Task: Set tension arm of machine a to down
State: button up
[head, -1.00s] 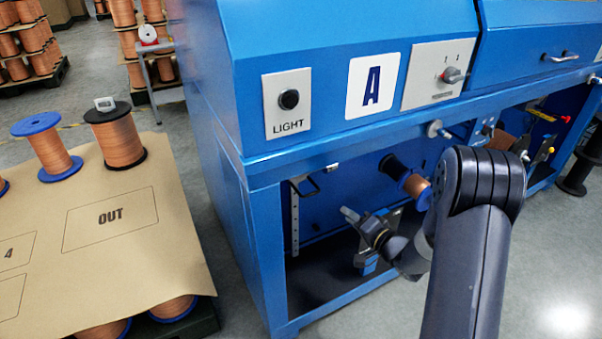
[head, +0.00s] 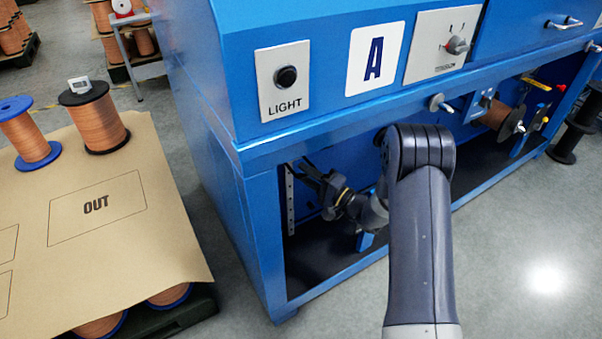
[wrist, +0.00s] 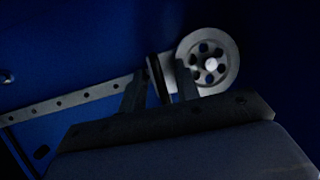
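The tension arm of machine A shows in the wrist view as a pale pulley wheel (wrist: 207,62) with several holes, with a dark upright piece (wrist: 156,78) beside it on the left. My gripper (wrist: 160,92) has its two fingers apart, with the dark piece between them in the picture. I cannot tell whether they touch it. In the head view my gripper (head: 314,173) is inside the left bay of the blue machine, near the top of the perforated rail (head: 290,203). It hides most of the arm there. The rail (wrist: 62,104) also shows in the wrist view.
The "A" label (head: 375,59), a LIGHT button (head: 286,77) and a rotary switch (head: 457,45) are on the front above the bay. The machine's blue left post (head: 262,235) stands close to my gripper. A board with copper spools (head: 98,125) is at the left.

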jog(key=shift+x, duration=1.05)
grip_shut()
jog(key=shift+r, duration=0.1)
